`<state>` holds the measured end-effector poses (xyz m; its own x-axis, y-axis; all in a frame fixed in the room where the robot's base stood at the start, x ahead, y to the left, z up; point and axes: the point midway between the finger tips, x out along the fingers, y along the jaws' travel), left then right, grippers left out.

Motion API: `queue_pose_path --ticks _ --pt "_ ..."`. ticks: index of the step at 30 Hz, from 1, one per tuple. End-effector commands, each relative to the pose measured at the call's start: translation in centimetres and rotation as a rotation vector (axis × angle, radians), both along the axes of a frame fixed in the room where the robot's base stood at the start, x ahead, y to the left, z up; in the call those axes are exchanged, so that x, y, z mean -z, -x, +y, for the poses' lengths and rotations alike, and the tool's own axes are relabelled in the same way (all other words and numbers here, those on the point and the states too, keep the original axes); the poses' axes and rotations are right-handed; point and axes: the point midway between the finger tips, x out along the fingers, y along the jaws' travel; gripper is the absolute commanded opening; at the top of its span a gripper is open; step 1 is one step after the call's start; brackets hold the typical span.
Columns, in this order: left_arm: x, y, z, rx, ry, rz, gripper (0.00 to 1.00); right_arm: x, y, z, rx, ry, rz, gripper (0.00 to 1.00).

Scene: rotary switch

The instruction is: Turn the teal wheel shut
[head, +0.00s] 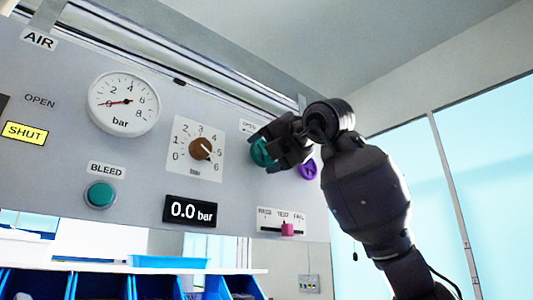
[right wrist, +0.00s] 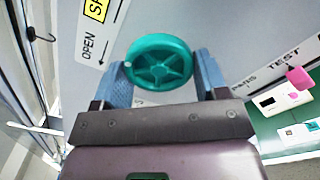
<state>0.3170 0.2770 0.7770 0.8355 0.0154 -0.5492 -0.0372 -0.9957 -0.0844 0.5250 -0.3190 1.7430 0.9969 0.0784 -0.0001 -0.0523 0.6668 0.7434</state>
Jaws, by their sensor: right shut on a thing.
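The teal wheel (head: 262,153) is on the grey panel, right of the brown knob, and is partly hidden by my right gripper in the head view. In the right wrist view the teal wheel (right wrist: 159,62) shows as a round spoked handwheel between the two blue-grey fingers. My right gripper (head: 275,148) is shut on the wheel's rim, one finger on each side; it also shows in the right wrist view (right wrist: 161,72). A label by the wheel reads OPEN (right wrist: 88,47) with an arrow. My left gripper is in neither view.
On the panel (head: 60,75) are a round bar gauge (head: 124,103), a brown dial knob (head: 201,149), a teal BLEED button (head: 100,194), a display reading 0.0 bar (head: 190,212) and a pink slider (head: 287,230). A purple wheel (head: 308,169) is close right of my gripper. Blue bins stand below.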

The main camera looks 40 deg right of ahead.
Motion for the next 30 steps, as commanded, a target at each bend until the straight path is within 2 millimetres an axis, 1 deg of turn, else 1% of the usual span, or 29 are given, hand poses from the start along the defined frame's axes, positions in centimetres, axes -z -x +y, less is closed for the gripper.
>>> queue_pose_path --ticks 3,9,26,27,29,30 --pt "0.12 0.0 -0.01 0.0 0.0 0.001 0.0 0.09 -0.05 0.09 -0.002 -0.061 0.008 0.43" --pt "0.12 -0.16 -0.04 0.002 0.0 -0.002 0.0 0.07 -0.05 0.06 0.0 -0.129 0.013 0.43" --pt "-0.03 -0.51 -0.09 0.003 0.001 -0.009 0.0 0.03 -0.03 0.03 0.001 -0.16 0.015 0.43" --pt "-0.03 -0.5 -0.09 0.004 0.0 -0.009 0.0 0.03 -0.03 0.03 0.001 -0.16 0.015 0.7" --pt "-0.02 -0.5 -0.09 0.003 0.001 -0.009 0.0 0.02 -0.03 0.04 0.0 -0.16 0.014 0.79" --pt "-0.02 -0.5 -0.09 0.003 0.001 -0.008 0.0 0.01 -0.03 0.03 0.0 -0.16 0.014 0.85"
